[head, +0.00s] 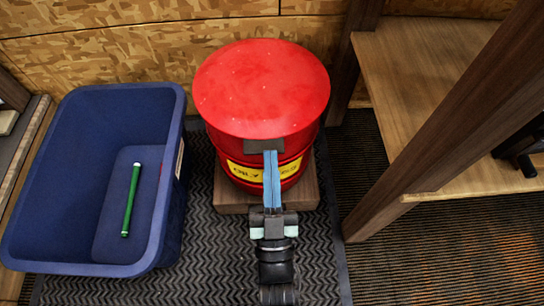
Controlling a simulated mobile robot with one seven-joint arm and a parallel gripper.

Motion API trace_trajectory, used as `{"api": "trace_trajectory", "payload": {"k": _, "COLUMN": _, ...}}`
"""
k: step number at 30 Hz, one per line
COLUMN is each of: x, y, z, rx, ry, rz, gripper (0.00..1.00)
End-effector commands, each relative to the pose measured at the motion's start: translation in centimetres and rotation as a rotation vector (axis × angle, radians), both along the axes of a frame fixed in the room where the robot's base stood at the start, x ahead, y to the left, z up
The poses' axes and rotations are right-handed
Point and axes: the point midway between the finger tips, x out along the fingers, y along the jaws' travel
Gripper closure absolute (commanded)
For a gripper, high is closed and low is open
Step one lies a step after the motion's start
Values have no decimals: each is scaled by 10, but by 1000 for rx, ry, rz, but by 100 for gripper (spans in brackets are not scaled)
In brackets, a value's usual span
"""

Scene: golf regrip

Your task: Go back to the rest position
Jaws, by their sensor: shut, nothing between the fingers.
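My gripper (271,180) is in the lower middle of the head view, with its two blue fingers together and nothing between them. Its fingers point up the picture, toward the red drum (262,90) with the yellow label, and cover part of the drum's front and label. I cannot tell whether the fingertips touch the drum. My wrist and arm run down to the bottom edge of the picture.
A blue bin (30,215) stands at left with a green stick-like object (131,200) lying inside. The drum rests on a wooden block (232,196) on a black ribbed mat (215,260). A wooden shelf (430,85) with a dark post (450,130) stands at right.

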Motion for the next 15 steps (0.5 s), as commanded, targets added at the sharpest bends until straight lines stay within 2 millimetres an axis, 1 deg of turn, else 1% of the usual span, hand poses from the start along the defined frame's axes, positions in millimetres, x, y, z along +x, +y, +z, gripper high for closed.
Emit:
{"api": "trace_trajectory", "payload": {"k": 1, "x": -11, "y": 0, "z": -8, "rx": 0, "ry": 6, "rz": -1, "gripper": 100}}
{"api": "trace_trajectory", "payload": {"k": 3, "x": -23, "y": -1, "z": -17, "rx": 0, "ry": 2, "rz": -1, "gripper": 100}}
{"api": "trace_trajectory", "payload": {"k": 7, "x": -42, "y": 0, "z": -32, "rx": 0, "ry": -2, "rz": -1, "gripper": 100}}
{"api": "trace_trajectory", "payload": {"k": 12, "x": -56, "y": 0, "z": -44, "rx": 0, "ry": -6, "rz": -1, "gripper": 100}}
{"api": "trace_trajectory", "payload": {"k": 15, "x": -59, "y": 0, "z": -46, "rx": 0, "ry": -8, "rz": -1, "gripper": 100}}
